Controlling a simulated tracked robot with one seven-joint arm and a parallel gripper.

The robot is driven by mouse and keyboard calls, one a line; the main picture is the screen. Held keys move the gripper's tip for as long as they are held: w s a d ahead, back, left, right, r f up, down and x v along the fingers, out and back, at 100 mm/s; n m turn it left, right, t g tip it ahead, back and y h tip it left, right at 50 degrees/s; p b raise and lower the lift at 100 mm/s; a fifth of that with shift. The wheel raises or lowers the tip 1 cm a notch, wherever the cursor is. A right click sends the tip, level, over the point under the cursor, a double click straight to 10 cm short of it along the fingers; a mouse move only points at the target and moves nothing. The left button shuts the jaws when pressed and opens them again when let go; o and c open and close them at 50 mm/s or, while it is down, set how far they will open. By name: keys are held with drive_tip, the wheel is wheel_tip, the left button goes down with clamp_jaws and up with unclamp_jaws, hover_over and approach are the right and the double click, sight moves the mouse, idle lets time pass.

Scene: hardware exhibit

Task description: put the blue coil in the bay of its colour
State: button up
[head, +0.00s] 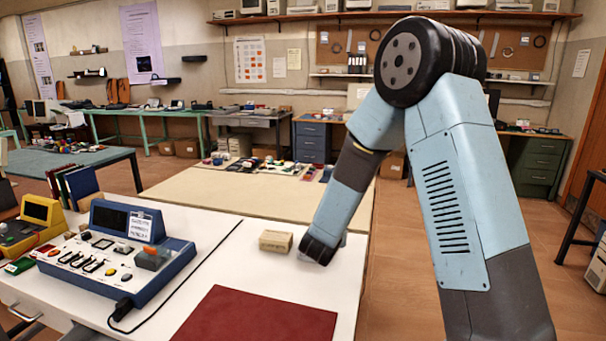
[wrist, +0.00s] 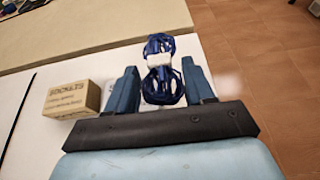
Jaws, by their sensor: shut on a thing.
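The blue coil (wrist: 165,88) shows in the wrist view as a figure-eight bundle of blue cable with a white band round its middle. My gripper (wrist: 159,64) has one blue finger on each side of it and is shut on it. In the head view my gripper (head: 320,250) is low over the white table, right of a small cardboard box (head: 276,241). The coil is mostly hidden there. I cannot make out a blue bay in either view.
The small box also stands close left of my fingers in the wrist view (wrist: 72,100). A dark red mat (head: 258,318) lies at the front. A blue console (head: 120,255) with a black cable stands at the left. A beige table (head: 230,195) adjoins behind, with small items at its far end.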

drive_tip(key=w+d, duration=0.4)
drive_tip(key=d, duration=1)
drive_tip(key=shift+d+f, duration=0.25)
